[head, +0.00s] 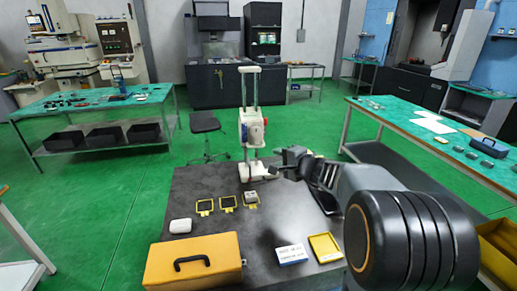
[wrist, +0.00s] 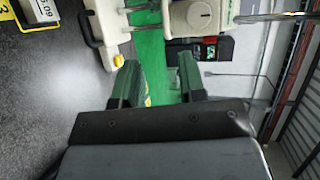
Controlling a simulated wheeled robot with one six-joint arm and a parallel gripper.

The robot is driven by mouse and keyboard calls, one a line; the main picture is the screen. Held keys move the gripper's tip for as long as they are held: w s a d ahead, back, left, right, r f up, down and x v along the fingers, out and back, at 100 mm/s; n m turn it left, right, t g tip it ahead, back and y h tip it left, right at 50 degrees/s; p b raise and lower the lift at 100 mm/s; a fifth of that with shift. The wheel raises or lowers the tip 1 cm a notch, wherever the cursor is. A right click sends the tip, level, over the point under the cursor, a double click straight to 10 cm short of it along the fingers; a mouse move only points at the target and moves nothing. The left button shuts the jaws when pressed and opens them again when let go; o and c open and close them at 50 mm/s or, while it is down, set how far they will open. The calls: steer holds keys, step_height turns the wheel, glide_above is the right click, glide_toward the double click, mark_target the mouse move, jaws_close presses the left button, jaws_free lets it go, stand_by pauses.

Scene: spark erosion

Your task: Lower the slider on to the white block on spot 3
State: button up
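A cream stand (head: 255,172) with two upright columns rises from the far edge of the dark table. Its slider (head: 252,128), with a blue and red detail on it, sits partway up the columns, clear above the table. The white block (head: 250,196) stands on spot 3 (head: 251,206), the rightmost yellow-framed spot, left of and nearer than the stand's base. My gripper (head: 285,162) is just right of the stand. In the wrist view my gripper (wrist: 158,82) is open and empty, with the slider (wrist: 198,14) beyond its fingertips. The labelled block (wrist: 40,10) shows at top left.
Two more yellow-framed spots (head: 205,206) (head: 228,202) lie left of spot 3. A white rounded object (head: 181,226), a yellow toolbox (head: 193,262), a white labelled box (head: 291,254) and a yellow tray (head: 325,247) stand nearer on the table.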

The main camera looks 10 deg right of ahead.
mark_target(252, 129)
steer(key=w+d+p+x, duration=0.1)
steer(key=p+x, duration=0.3)
steer(key=x, duration=1)
steer(key=shift+d+m+h, duration=0.3)
steer(key=shift+m, duration=0.1)
steer(key=shift+r, duration=0.15)
steer(key=shift+s, duration=0.1)
jaws_close()
